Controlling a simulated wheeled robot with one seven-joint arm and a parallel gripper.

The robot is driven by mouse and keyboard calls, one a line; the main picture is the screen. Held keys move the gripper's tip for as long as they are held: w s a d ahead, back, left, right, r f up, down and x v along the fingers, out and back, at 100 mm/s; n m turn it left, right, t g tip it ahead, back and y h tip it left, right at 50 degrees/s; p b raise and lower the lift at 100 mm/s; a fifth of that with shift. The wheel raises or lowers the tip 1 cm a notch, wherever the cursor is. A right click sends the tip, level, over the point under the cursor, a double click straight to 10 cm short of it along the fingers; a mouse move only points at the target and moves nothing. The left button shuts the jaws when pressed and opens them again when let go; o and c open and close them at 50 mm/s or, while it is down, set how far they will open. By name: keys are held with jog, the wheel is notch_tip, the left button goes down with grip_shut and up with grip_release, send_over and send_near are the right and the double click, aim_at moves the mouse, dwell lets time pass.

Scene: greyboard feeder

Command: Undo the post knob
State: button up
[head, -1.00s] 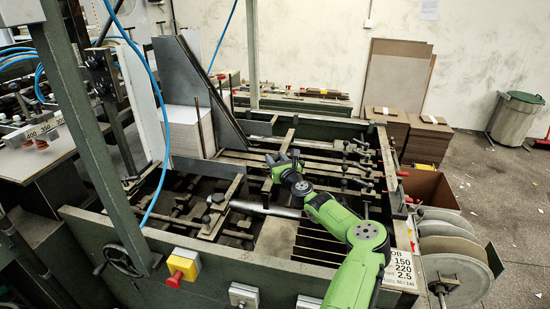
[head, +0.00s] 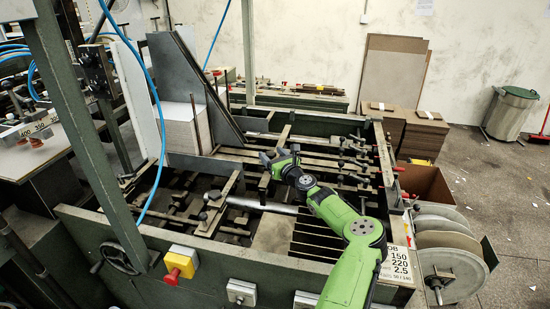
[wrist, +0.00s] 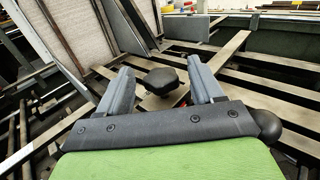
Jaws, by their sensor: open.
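A black post knob (wrist: 160,79) shows in the wrist view, on a short threaded stem above a flat metal bar. My gripper (wrist: 160,70) is open, with one grey finger on each side of the knob. A gap shows between the knob and each finger, so I see no grip on it. In the head view my gripper (head: 276,158) is over the bars in the middle of the machine frame. The knob there is hard to tell from the dark fingers.
Another black knob (head: 214,195) sits on a bar nearer the front. Bars and rods cross the machine bed. Discs (head: 447,247) stand at the right.

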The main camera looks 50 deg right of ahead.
jog(key=v, duration=1.5)
jog(key=shift+s+p, duration=0.35)
jog(key=shift+a, duration=0.1)
